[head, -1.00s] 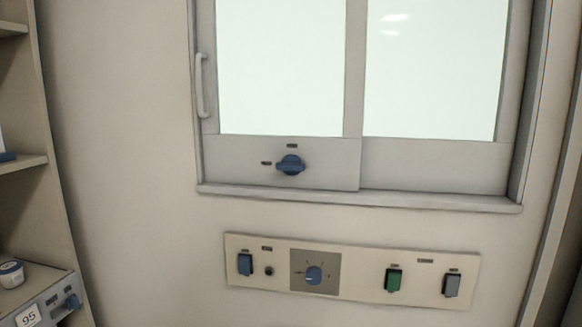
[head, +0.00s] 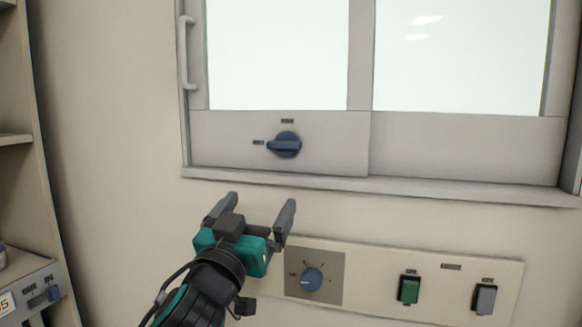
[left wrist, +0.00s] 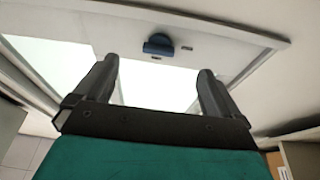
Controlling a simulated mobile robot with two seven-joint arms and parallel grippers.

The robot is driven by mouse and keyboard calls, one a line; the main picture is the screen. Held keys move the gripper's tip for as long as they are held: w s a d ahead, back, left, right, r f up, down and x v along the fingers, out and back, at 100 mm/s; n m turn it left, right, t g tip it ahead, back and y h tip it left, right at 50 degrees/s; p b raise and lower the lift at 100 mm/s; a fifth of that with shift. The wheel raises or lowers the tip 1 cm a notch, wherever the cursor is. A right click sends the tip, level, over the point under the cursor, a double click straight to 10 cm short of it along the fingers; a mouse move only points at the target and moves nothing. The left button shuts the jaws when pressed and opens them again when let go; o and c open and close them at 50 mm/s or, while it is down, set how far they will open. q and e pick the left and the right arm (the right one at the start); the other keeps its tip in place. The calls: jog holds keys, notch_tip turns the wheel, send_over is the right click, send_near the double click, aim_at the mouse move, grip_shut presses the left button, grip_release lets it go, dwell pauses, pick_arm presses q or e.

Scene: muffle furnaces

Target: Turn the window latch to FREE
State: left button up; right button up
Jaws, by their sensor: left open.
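The window latch (head: 285,145) is a blue knob on the lower frame of the left window pane. Its handle lies about level, with the narrow end toward the small label on its left; another small label sits above it. The label text is too small to read. My left gripper (head: 254,204) is open and empty, below the latch and a little left of it, not touching it. In the left wrist view the latch (left wrist: 158,45) shows beyond and between the two open fingers (left wrist: 160,82). My right gripper is not in view.
A window sill (head: 380,187) juts out under the window. Below it is a control panel (head: 375,270) with a blue dial (head: 311,279), a green switch (head: 409,289) and a grey switch (head: 484,298). A vertical handle (head: 186,52) is on the pane's left edge. Shelving stands at left.

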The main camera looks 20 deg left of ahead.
aim_at(282, 147)
pick_arm(q)
jog(key=shift+t, duration=0.3)
jog(key=x, duration=0.4)
jog(key=r+x, duration=0.1)
jog(key=x, duration=0.4)
jog(key=s+r+p+x, duration=0.1)
jog(key=x, duration=0.3)
jog(key=shift+w+a+r, duration=0.15)
jog(key=shift+w+r, duration=0.1)
jog(key=shift+w, duration=0.15)
jog(key=c, duration=1.1)
